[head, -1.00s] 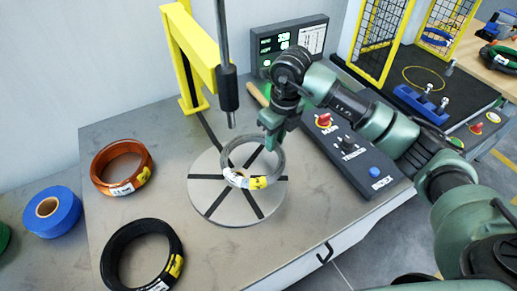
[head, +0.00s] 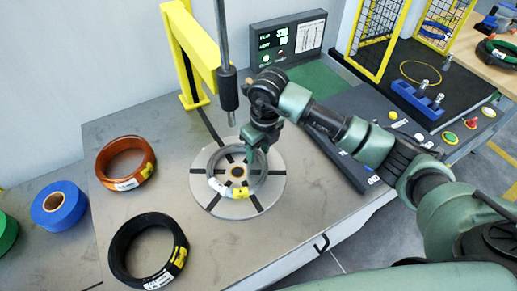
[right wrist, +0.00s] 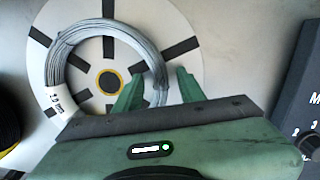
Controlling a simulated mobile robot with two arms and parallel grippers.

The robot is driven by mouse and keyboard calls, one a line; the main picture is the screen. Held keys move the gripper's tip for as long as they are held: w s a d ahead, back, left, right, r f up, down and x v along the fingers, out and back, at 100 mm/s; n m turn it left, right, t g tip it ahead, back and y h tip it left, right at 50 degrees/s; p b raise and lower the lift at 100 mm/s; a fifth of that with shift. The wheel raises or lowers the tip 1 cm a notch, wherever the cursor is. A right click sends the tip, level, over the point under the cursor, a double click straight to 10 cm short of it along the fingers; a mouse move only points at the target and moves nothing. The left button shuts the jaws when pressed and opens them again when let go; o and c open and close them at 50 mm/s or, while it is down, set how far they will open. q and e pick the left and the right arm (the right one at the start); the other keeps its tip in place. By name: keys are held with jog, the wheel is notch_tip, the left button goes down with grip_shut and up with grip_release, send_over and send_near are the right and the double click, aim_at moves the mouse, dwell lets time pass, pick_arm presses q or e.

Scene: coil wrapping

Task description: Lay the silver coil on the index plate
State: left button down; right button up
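The silver coil (head: 212,182), with a white and yellow label, lies around the hub (head: 238,172) of the round grey index plate (head: 270,192). It looks flat and about centred. The right wrist view shows the coil (right wrist: 72,46) and the plate (right wrist: 190,28) with its dark radial stripes. My right gripper (head: 250,158) is at the coil's right side. In the right wrist view its fingers (right wrist: 158,88) stand apart, one inside the ring and one outside, with the coil's wall between them and a gap at the outer finger. My left gripper is not in view.
An orange coil (head: 147,152) and a black coil (head: 120,255) lie left of the plate, with a blue roll (head: 72,208) beyond. A vertical rod (head: 228,95) on a yellow post (head: 178,55) hangs behind the plate. A control panel (head: 345,165) lies right.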

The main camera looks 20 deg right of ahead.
jog(key=shift+r, duration=0.15)
notch_tip(320, 180, up, 12)
jog(key=s+b, duration=0.1)
jog(key=b, duration=0.1)
jog(key=shift+d+b, duration=0.35)
jog(key=shift+d, duration=0.05)
jog(key=shift+s, duration=0.1)
